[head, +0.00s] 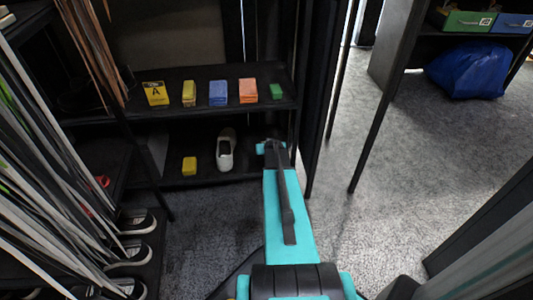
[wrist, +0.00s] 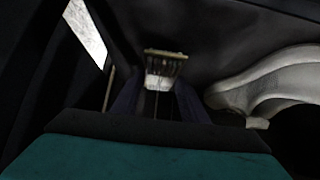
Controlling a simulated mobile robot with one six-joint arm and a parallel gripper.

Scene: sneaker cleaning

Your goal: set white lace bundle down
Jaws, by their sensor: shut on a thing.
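The white lace bundle (wrist: 160,81) shows in the wrist view as a small pale piece with a tan, ridged band along its far edge. My gripper (wrist: 158,95) is shut on it, with dark fingers on either side. In the head view my gripper (head: 272,148) reaches over the lower shelf at its right end. The lace bundle cannot be made out there, hidden by my arm. The wrist view is dark, and I cannot tell whether the bundle touches the shelf.
A white shoe (head: 226,149) stands left of my gripper on the lower shelf (head: 206,171); it also shows at right in the wrist view (wrist: 268,84). A yellow block (head: 189,166) is further left. Several coloured blocks line the upper shelf (head: 200,104). A dark post (head: 314,110) stands close right.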

